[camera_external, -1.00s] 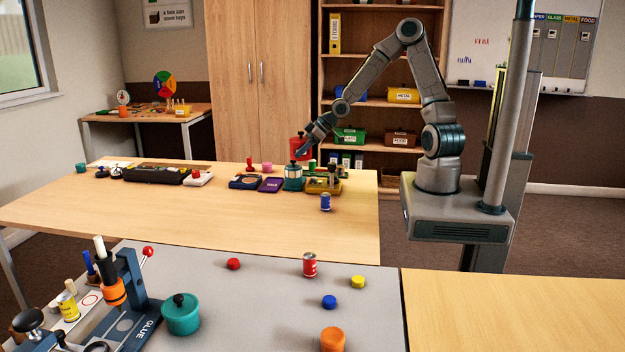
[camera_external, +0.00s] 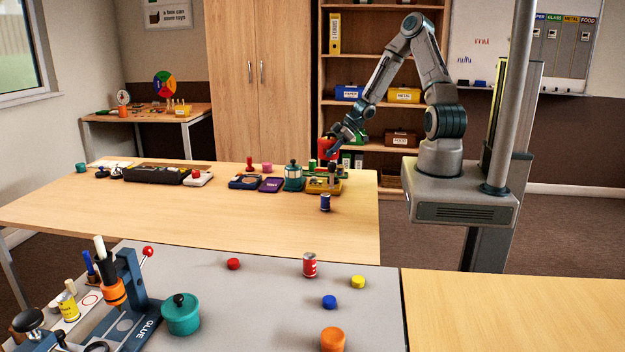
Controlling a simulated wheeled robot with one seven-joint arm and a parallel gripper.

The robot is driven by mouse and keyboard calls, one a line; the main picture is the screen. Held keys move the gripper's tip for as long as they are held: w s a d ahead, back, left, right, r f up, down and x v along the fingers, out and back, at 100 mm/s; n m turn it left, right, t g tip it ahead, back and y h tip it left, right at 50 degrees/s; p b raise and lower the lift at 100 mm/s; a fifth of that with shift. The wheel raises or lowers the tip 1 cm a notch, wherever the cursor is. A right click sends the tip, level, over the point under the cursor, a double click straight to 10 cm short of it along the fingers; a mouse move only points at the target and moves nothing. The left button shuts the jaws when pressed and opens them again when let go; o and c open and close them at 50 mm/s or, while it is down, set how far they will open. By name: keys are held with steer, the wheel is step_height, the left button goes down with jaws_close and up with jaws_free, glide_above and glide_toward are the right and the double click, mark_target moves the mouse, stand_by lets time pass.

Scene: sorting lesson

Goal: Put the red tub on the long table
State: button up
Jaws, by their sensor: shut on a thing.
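My gripper (camera_external: 338,146) is shut on the red tub (camera_external: 326,149), partly hidden by the fingers. The tub looks held above the far right end of the long wooden table (camera_external: 200,213), in front of the shelf unit. It appears just above the yellow tray (camera_external: 318,187) and the green things at that end; I cannot tell how high it hangs.
A teal lantern-like pot (camera_external: 293,178), a purple box (camera_external: 271,185) and a blue can (camera_external: 325,202) stand near the table's right end. A black tray (camera_external: 157,175) lies further left. The table's front and left surface is clear. A grey table (camera_external: 250,290) stands nearer.

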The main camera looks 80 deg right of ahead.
steer(key=s+r+n+g+y+p, duration=0.1)
steer(key=s+n+g+y+p, duration=0.4)
steer(key=s, duration=1.6)
steer(key=w+a+f+t, duration=0.1)
steer(key=w+a+f, duration=0.1)
steer(key=w, duration=0.1)
steer(key=w+a+f+t+h, duration=0.1)
steer(key=w+a+f, duration=0.1)
steer(key=w+a, duration=0.1)
steer(key=w+a+f+t+h, duration=0.1)
steer(key=w+a+f, duration=0.2)
steer(key=shift+a+m, duration=0.15)
steer(key=shift+m, duration=0.15)
steer(key=shift+f, duration=2)
steer(key=shift+f, duration=0.1)
steer(key=o, duration=1.7)
